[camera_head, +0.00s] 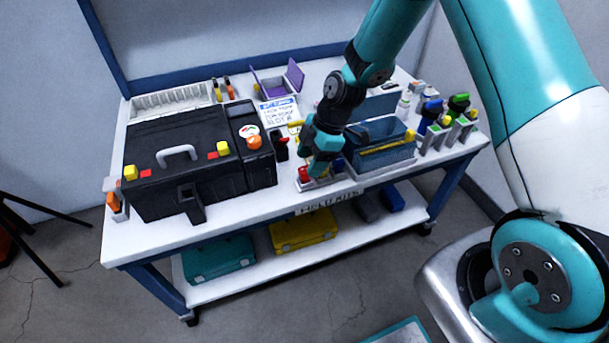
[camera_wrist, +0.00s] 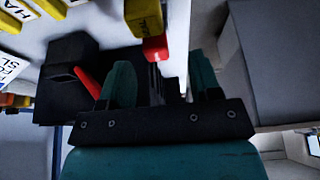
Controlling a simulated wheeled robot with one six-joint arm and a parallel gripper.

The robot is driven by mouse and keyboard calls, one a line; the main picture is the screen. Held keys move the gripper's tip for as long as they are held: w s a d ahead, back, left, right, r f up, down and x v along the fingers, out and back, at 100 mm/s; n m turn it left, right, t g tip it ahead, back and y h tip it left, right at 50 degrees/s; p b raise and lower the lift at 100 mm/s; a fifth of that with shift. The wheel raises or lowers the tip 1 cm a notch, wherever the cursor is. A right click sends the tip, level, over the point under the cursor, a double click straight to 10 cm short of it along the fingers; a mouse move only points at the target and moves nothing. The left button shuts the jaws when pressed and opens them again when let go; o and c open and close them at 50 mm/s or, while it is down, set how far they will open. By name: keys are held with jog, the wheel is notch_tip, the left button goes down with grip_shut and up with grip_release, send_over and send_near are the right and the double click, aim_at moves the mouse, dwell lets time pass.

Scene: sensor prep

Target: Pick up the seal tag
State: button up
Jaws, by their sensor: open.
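My gripper (camera_head: 320,165) is at the front edge of the workbench, low over a small light tray (camera_head: 322,184) with small coloured pieces. One of these is a red piece (camera_head: 304,174), just left of the fingers. In the wrist view the two teal fingers of my gripper (camera_wrist: 162,82) stand apart. A red block (camera_wrist: 155,48) with a yellow block (camera_wrist: 143,18) above it shows just beyond the gap. A slanted red piece (camera_wrist: 87,82) is left of the left finger. I cannot tell for sure which piece is the seal tag. The gripper hides part of the tray.
A large black case (camera_head: 190,160) stands left of my gripper. A blue-grey open bin (camera_head: 385,160) with a yellow bar stands close on the right. Bottles and holders (camera_head: 440,130) crowd the right end. A purple box (camera_head: 272,85) and a printed card (camera_head: 280,112) lie behind.

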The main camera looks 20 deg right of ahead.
aim_at(305, 169)
jog(key=x, duration=0.3)
jog(key=shift+w+a+f, duration=0.2)
jog(key=shift+f, duration=0.1)
jog(key=shift+c, duration=0.2)
jog(key=c, duration=0.9)
